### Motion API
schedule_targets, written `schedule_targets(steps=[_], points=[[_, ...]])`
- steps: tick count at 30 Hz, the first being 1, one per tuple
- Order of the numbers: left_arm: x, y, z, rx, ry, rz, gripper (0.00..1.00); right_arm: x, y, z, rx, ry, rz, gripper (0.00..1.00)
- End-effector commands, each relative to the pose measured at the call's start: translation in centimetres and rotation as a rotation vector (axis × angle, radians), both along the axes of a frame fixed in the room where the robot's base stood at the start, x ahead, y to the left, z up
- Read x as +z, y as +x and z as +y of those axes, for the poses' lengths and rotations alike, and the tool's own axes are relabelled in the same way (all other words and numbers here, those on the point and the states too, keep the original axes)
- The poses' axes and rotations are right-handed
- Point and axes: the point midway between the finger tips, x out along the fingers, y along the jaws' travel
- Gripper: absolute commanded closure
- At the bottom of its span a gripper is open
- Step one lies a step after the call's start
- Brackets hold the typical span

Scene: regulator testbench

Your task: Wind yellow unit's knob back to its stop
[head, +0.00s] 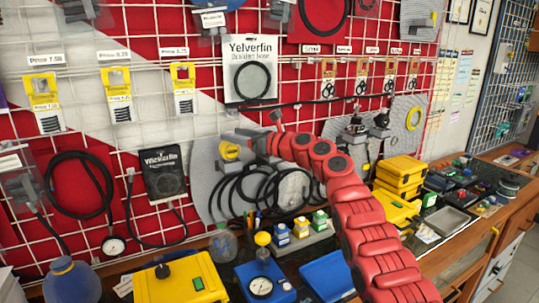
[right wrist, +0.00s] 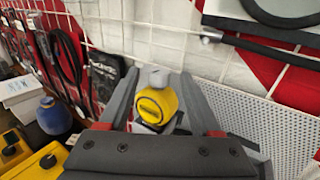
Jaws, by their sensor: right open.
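The yellow unit (head: 230,151) has a round yellow face and is on a grey perforated panel on the wall. In the right wrist view the yellow unit (right wrist: 155,106) has a dark label on its face and a light grey knob (right wrist: 158,77) at its top. My right gripper (head: 246,135) reaches in from the right and is beside the unit in the head view. In the wrist view the right gripper (right wrist: 161,80) is open, its fingers on either side of the knob. I cannot tell if they touch it. My left gripper is not in view.
Black hoses (head: 265,190) hang in loops below the unit. A yellow box (head: 205,285) with a black knob, a blue jar (head: 72,282) and a gauge (head: 261,286) stand on the bench. A packaged hose (head: 250,70) hangs above.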

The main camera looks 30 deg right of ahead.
Motion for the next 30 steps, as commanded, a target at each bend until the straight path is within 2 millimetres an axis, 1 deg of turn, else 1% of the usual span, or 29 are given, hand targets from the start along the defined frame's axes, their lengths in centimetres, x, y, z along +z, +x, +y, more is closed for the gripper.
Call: schedule_targets(steps=[1,12,15,18,21,30], points=[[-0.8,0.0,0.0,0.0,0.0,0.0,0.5,-0.4,-0.7,-0.9,-0.007,-0.002,-0.001,0.35],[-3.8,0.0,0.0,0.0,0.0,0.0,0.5,-0.4,-6.8,-4.6,-0.005,-0.001,-0.002,0.35],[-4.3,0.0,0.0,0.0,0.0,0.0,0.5,-0.2,-8.1,-5.3,-0.004,-0.001,-0.003,0.35],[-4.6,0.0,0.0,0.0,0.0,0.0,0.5,-0.2,-8.9,-5.8,-0.003,0.0,0.0,0.35],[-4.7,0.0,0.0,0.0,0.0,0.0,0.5,-0.1,-9.4,-6.0,-0.002,0.0,0.001,0.35],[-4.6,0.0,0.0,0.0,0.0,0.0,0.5,0.0,-9.5,-6.0,-0.001,0.001,0.001,0.35]])
